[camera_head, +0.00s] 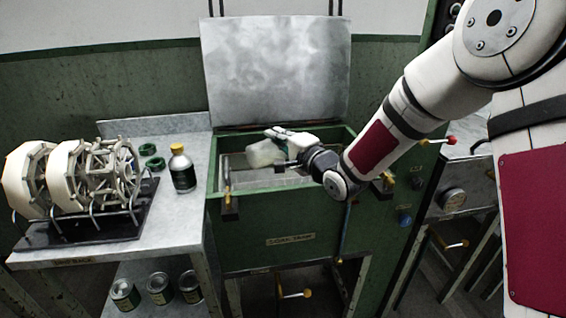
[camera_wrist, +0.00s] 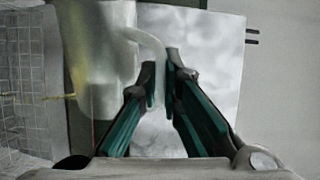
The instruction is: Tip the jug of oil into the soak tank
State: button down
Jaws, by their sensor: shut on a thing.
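The green soak tank (camera_head: 285,235) stands in the middle with its grey lid (camera_head: 277,70) raised behind it. A pale, translucent jug (camera_head: 262,153) is over the tank's opening and looks tilted well onto its side. My gripper (camera_head: 282,136) is shut on the jug's handle from the right. In the wrist view, the jug's body (camera_wrist: 100,65) is at the left, and its curved handle runs between my fingertips (camera_wrist: 160,72). The jug's mouth is not clear, and I cannot tell whether oil is flowing.
A bench on the left holds a reel rack (camera_head: 80,180), a yellow-capped bottle (camera_head: 182,169) and green rings (camera_head: 152,157). Several tins (camera_head: 158,289) stand on the shelf below. A wire grid (camera_wrist: 25,90) shows at the left in the wrist view.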

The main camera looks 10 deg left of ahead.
jog(key=shift+w+d+r+m, duration=0.15)
jog(key=shift+w+d+m, duration=0.1)
jog(key=shift+m, duration=0.15)
jog(key=shift+w+d+r+m+p, duration=0.3)
jog(key=shift+w+d+m+p, duration=0.2)
jog(key=shift+d+m+p, duration=0.35)
jog(key=shift+w+d+m+p, duration=0.5)
jog(key=shift+w+m+p, duration=0.1)
jog(key=shift+m, duration=0.35)
jog(key=w+d+m, duration=0.1)
jog(key=m, duration=0.1)
jog(key=w+d+m, duration=0.1)
jog(key=m, duration=0.1)
jog(key=w+d+f+m, duration=0.1)
jog(key=m, duration=0.1)
jog(key=shift+w+d+f, duration=0.1)
jog(key=shift+w+d, duration=0.05)
jog(key=shift+d, duration=0.25)
